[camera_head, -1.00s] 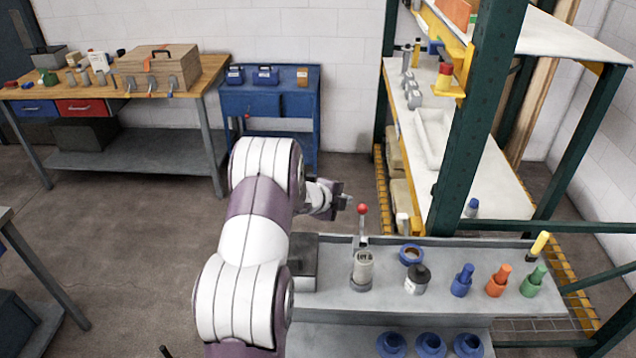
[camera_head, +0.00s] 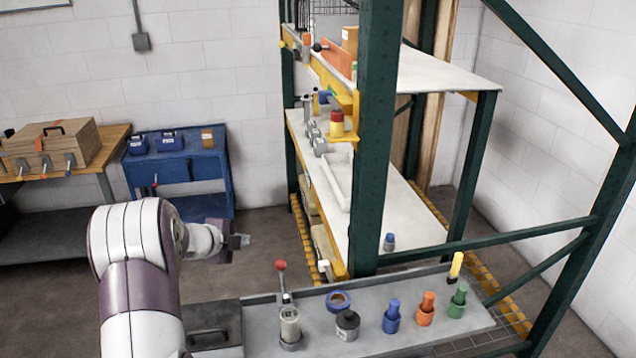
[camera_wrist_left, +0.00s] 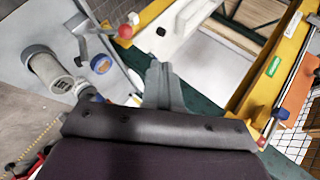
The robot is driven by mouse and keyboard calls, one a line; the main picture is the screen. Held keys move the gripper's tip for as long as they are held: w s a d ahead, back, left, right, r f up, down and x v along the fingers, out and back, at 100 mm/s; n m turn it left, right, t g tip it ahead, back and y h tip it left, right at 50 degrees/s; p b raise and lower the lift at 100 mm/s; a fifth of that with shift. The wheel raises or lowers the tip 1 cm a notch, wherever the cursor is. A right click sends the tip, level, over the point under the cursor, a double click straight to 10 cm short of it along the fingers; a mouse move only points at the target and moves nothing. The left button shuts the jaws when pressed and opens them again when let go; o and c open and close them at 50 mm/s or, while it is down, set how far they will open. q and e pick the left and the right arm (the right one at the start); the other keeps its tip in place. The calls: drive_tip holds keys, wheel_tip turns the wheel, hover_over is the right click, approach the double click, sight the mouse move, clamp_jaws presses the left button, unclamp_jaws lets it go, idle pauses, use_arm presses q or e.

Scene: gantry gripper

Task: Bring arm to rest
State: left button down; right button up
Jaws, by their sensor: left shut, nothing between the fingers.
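My left arm comes in from the lower left in the head view. Its gripper (camera_head: 243,240) is shut and empty, held in the air left of the green rack post and beyond the grey bench tray. In the left wrist view the shut fingers (camera_wrist_left: 162,88) show with nothing between them. The lever with a red knob (camera_head: 281,267) stands on the tray, right of the gripper and apart from it. My right gripper is not in view.
The grey tray (camera_head: 260,318) holds a grey cylinder (camera_head: 290,328), a blue ring (camera_head: 339,299), a dark-lidded jar (camera_head: 348,322) and several coloured bottles. The green rack post (camera_head: 375,130) stands right of the gripper. A blue cart (camera_head: 182,180) is behind; floor between is clear.

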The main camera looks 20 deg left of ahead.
use_arm(q)
drive_tip(key=s+f+n+g+y+b, duration=0.2)
drive_tip(key=s+f+n+g+y, duration=0.3)
drive_tip(key=s+f+n, duration=0.5)
drive_tip(key=s+d+f+n+g+h+b, duration=0.1)
drive_tip(key=s+d+n+g+b, duration=0.1)
drive_tip(key=s+d, duration=0.6)
drive_tip(key=s+d+f+n+g+h+b, duration=0.2)
drive_tip(key=s+d+n+b, duration=0.3)
drive_tip(key=s+d, duration=0.4)
drive_tip(key=d, duration=0.5)
drive_tip(key=shift+s+d+g+h, duration=0.2)
drive_tip(key=shift+d+g+h, duration=0.1)
drive_tip(key=shift+d, duration=0.1)
drive_tip(key=shift+d, duration=0.1)
